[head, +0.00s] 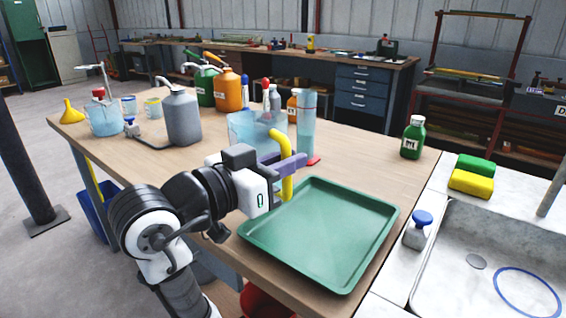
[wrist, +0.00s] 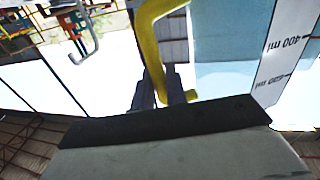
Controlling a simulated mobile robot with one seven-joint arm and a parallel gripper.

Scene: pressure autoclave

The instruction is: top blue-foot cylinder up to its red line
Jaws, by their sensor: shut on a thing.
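A clear measuring jug (head: 241,128) with a yellow handle (head: 287,178) and bluish contents is at the middle of the wooden table. My gripper (head: 288,163) is shut on the handle. In the wrist view the handle (wrist: 152,45) runs between the fingers, beside the jug wall (wrist: 228,65) with its printed ml scale. I cannot tell whether the jug rests on the table. A tall clear cylinder (head: 306,125) with a red foot (head: 313,160) stands just right of the jug. I cannot make out a blue foot or a red line; the jug and my arm hide part of this area.
A green tray (head: 345,277) lies in front, empty. A green bottle (head: 413,138) stands right, near sponges (head: 471,182) and a sink (head: 480,240). A grey pump bottle (head: 182,117) and orange bottle (head: 228,90) stand left and behind. Table space right of the red-foot cylinder is clear.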

